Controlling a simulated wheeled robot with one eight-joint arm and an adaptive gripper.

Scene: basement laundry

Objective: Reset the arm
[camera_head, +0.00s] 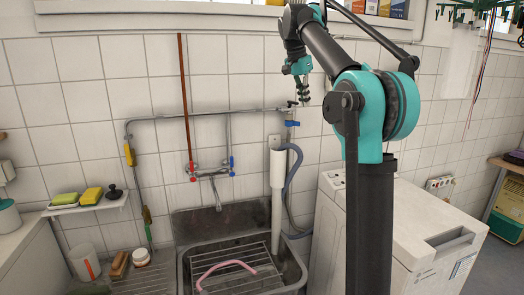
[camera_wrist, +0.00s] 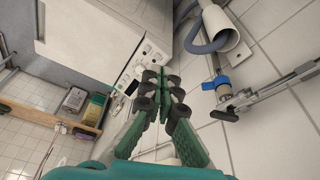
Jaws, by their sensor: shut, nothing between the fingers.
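My arm rises in front of the white washing machine in the head view and bends over toward the tiled wall. My gripper (camera_head: 303,92) hangs at the arm's far end, pointing down, in front of the wall and above the pipe beside the sink. In the wrist view my gripper (camera_wrist: 160,85) shows green fingers with dark pads drawn together. It is shut and empty. No object is in contact with the fingers as far as I can see.
A metal sink (camera_head: 240,262) with a rack and pink hose stands below left. The washing machine (camera_head: 425,235) stands right of it. A shelf (camera_head: 88,203) holds sponges.

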